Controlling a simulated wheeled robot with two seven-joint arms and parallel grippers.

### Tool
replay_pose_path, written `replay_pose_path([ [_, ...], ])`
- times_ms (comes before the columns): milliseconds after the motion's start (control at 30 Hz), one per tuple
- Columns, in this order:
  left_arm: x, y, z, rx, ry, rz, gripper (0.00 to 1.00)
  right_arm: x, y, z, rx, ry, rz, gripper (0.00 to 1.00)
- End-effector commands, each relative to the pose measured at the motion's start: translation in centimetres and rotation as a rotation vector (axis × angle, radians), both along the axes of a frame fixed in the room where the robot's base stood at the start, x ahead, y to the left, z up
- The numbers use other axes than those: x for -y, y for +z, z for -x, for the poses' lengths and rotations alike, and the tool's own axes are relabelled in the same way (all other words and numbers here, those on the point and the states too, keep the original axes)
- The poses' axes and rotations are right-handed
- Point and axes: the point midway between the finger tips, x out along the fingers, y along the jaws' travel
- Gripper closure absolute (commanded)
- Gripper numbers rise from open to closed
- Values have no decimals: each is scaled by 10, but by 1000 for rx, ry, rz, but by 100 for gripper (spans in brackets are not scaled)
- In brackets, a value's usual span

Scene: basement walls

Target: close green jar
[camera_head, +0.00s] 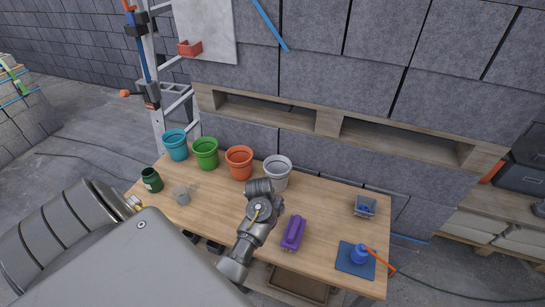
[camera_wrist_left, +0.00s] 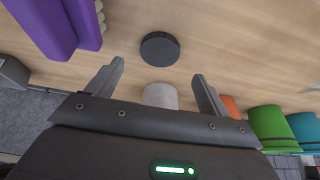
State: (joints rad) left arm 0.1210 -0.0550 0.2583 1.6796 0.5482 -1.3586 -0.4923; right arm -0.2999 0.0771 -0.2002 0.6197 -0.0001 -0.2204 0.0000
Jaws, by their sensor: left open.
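A dark green jar (camera_head: 151,180) with a pale mark on its side stands at the left end of the wooden table in the head view. Its top looks dark; I cannot make out a lid on it. In the left wrist view a flat, dark round disc like a lid (camera_wrist_left: 160,48) lies on the wood, just beyond and between the fingertips. My left gripper (camera_wrist_left: 157,72) is open and empty, with the disc apart from both fingers. In the head view my left arm reaches over the middle of the table and hides the disc. My right gripper is not in view.
Teal (camera_head: 174,145), green (camera_head: 205,154), orange (camera_head: 239,163) and grey (camera_head: 276,172) pots line the back edge. A purple object (camera_head: 293,233) and a blue mat (camera_head: 346,264) lie right of my arm.

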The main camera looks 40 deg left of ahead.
Motion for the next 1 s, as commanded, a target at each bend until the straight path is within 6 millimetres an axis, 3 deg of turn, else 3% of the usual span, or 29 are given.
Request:
replay_pose_path([
  [400, -3, -46, -14, 0, -1, 2, 20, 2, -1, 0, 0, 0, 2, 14],
  [800, -3, -49, -15, 0, 0, 1, 20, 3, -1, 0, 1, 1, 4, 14],
  [1000, -3, -49, -15, 0, 0, 1, 45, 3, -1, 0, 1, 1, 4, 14],
])
